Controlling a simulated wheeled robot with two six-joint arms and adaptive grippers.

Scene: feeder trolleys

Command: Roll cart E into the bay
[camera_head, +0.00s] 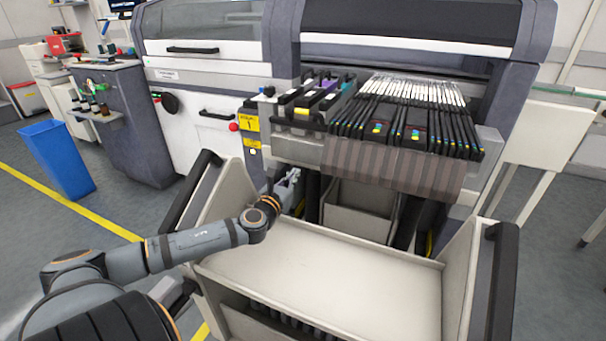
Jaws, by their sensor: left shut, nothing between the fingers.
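A light grey cart (320,283) with a flat top stands in the foreground, in front of the machine. It has raised side panels with dark handle bars, one at the left (190,192) and one at the right (502,282). I can read no letter on it. The bay (312,195) is the dark opening under the machine's feeder bank, just beyond the cart. My left gripper (294,176) is shut and empty, above the cart's far left part near the bay opening. Its fingertips are small in view. My right gripper is not in view.
The machine's feeder bank (395,115) overhangs the bay, with a striped skirt (380,167) below it. A pale bin (358,212) stands inside the opening.

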